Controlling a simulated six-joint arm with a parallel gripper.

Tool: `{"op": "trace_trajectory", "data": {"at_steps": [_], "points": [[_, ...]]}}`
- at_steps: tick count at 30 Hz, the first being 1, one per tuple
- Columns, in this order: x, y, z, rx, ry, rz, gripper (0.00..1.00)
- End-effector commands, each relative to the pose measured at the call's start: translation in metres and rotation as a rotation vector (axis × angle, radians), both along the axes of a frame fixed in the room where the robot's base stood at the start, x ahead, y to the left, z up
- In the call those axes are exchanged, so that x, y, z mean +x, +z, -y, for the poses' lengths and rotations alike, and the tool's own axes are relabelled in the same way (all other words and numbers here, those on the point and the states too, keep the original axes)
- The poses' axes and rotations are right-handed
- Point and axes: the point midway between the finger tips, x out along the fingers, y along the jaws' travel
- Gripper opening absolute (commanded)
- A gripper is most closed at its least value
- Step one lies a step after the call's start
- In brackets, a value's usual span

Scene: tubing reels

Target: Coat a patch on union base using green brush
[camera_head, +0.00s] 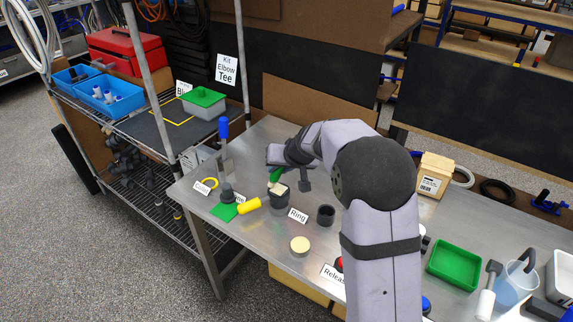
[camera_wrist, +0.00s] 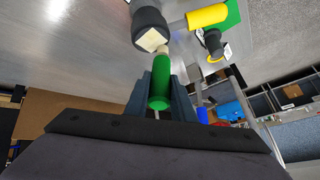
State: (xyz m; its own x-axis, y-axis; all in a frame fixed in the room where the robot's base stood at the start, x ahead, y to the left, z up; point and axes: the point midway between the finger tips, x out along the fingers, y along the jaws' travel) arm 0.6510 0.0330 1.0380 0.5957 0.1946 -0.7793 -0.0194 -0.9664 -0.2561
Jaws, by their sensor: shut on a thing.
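My gripper (camera_head: 276,172) is shut on the green brush (camera_wrist: 160,82), gripping its handle; the handle also shows in the head view (camera_head: 275,175). Its cream tip (camera_wrist: 152,40) points at a dark cylindrical piece (camera_wrist: 149,22) on the metal table, which also shows in the head view (camera_head: 278,199). The tip overlaps this piece in both views; I cannot tell whether they touch. A second dark fitting (camera_head: 227,194) stands by a green mat (camera_head: 224,211). I cannot tell for certain which dark piece is the union base. No coated patch can be made out.
A yellow cylinder (camera_head: 249,205) lies close beside the dark piece. A dark ring-like part (camera_head: 326,214) and a cream disc (camera_head: 300,245) stand nearby. A green tray (camera_head: 454,264) is at the right. A blue-handled tool (camera_head: 223,128) rises behind the mat, near a rack post.

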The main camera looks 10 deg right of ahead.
Motion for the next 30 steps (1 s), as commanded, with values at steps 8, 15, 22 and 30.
{"op": "trace_trajectory", "data": {"at_steps": [8,15,22,30], "points": [[-0.001,-0.005,0.009,0.001,-0.001,0.001,0.0],[-0.017,-0.005,0.025,0.0,-0.001,0.0,0.0],[-0.032,-0.004,0.04,-0.001,-0.002,-0.001,0.0],[-0.025,0.0,0.03,0.0,0.003,-0.003,0.0]]}}
